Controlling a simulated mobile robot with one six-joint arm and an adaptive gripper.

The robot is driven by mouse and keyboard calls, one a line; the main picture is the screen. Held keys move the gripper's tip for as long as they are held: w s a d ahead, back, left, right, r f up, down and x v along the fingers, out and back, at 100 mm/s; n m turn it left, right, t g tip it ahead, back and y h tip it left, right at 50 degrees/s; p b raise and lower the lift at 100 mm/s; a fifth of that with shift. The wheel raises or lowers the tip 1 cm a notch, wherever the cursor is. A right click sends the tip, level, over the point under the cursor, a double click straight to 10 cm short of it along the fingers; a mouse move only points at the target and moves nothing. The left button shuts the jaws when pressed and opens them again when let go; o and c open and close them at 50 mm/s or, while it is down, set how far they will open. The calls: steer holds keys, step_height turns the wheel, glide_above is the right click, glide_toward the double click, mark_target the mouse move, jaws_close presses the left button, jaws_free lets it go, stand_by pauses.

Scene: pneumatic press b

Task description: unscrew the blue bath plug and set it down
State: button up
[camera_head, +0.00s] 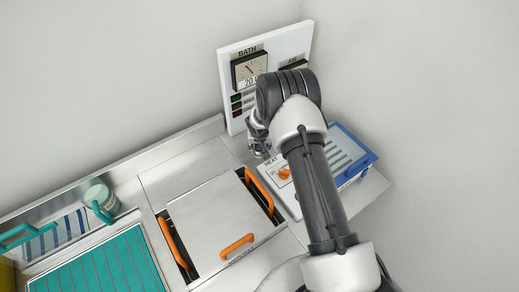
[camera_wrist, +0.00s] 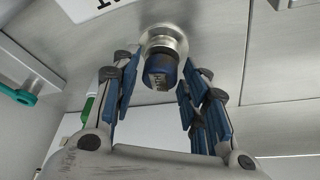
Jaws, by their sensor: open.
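The blue bath plug (camera_wrist: 160,72) shows in the wrist view, seated at a round silver fitting (camera_wrist: 166,42) on the grey metal surface. It has a dark, worn-looking end facing the camera. My gripper (camera_wrist: 159,88) is open, with one blue-padded finger to the left of the plug and others to its right. Small gaps show between the pads and the plug. In the head view, my gripper (camera_head: 259,142) is partly seen beside my arm, low in front of the BATH panel (camera_head: 232,62). The plug cannot be made out there.
A steel lid with an orange handle (camera_head: 237,245) lies left of my arm. A HEAT unit with an orange knob (camera_head: 284,173) stands close to the gripper. A cup with a teal handle (camera_head: 98,197) and a teal rack (camera_head: 100,268) are farther left.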

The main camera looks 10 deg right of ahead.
steer(key=shift+w+f+m+b, duration=0.1)
steer(key=shift+f+m+b, duration=0.15)
steer(key=shift+b, duration=0.75)
steer(key=shift+r, duration=0.35)
steer(key=shift+f+b, duration=0.1)
steer(key=shift+b, duration=0.2)
steer(key=b, duration=0.1)
steer(key=m+b, duration=0.1)
steer(key=b, duration=0.1)
steer(key=shift+a+f+h, duration=0.1)
steer(key=shift+f+h, duration=0.15)
steer(key=shift+h, duration=0.05)
steer(key=shift+m+b, duration=0.35)
steer(key=shift+b, duration=0.85)
steer(key=shift+r, duration=0.3)
steer(key=shift+c, duration=0.2)
